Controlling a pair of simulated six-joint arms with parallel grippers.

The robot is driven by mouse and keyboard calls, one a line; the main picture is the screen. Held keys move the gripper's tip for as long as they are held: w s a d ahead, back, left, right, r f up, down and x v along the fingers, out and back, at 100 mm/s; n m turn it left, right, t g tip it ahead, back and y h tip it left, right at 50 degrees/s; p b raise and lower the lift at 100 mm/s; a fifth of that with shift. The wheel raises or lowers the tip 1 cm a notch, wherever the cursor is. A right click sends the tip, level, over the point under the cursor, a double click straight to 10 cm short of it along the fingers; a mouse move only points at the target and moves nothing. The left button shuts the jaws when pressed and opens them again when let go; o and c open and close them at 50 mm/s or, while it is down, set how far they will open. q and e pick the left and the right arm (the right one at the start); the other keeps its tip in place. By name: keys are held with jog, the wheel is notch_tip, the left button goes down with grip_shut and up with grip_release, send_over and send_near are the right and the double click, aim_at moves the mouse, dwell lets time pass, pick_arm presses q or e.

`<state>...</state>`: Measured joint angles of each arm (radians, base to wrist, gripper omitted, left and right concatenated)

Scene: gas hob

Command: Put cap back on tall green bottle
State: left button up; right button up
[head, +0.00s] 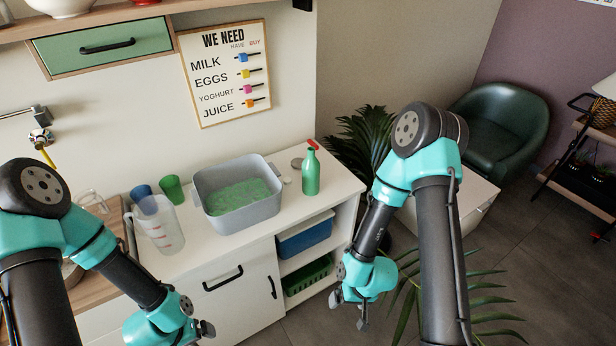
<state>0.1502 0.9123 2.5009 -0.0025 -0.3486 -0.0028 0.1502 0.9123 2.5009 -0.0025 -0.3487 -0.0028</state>
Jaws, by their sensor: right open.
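The tall green bottle (311,174) stands upright near the right end of the white counter. A small red piece (312,144) shows at its top, leaning to the left; I cannot tell whether it is the cap or how it is seated. Two small round flat things, one grey-brown (297,163) and one pale (286,180), lie left of the bottle; I cannot tell what they are. My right gripper (349,311) is open and empty, low in front of the cabinet, well apart from the bottle. My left gripper (207,329) is at the bottom, its fingers mostly hidden.
A grey basin (238,217) with green contents stands left of the bottle. A measuring jug (160,226), a green cup (172,189) and a blue cup (141,193) stand further left. A plant (359,142) rises behind the counter's right end. The counter's front right corner is clear.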

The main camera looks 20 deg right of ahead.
dwell(0.4)
jog(key=c, duration=0.5)
